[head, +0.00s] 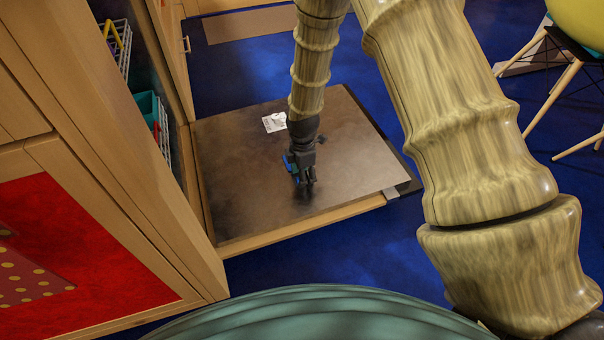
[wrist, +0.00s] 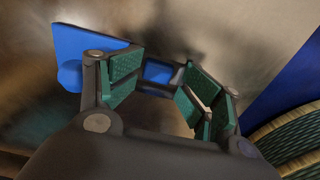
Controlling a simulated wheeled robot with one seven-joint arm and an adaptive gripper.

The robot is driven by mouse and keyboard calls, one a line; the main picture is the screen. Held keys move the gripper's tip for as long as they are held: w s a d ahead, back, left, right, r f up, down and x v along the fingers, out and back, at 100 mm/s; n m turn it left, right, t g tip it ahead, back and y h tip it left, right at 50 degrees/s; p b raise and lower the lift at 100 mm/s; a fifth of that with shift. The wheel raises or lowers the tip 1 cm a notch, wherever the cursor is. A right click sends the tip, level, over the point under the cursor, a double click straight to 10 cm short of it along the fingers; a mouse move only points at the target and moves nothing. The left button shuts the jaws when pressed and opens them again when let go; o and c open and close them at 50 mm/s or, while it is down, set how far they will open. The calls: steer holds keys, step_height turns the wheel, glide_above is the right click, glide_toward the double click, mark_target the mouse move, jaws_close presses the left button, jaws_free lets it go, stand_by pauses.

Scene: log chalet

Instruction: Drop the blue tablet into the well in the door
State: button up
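The door (head: 240,195) lies open and flat, with a bare grey-brown metal inner face. My gripper (head: 306,182) points down just over its middle. In the wrist view its green-padded fingers (wrist: 160,92) are spread apart, with nothing visibly pinched between the pads. Beyond the gap, low at the door, a small blue patch (wrist: 158,72) sits in a dark surround; I cannot tell whether it is the tablet or the inside of the well. A flat blue plate (wrist: 95,45) with a rounded blue part lies left of the fingers, partly hidden by them.
A white label (head: 274,122) lies on the door behind my gripper. The machine's opening is at the left, with racks (head: 118,45) inside. A red-fronted cabinet (head: 80,245) stands at front left. Blue floor lies beyond the door; a stool (head: 570,70) is at the right.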

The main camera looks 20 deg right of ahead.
step_height(320, 180, up, 12)
stand_by(0.9)
stand_by(0.6)
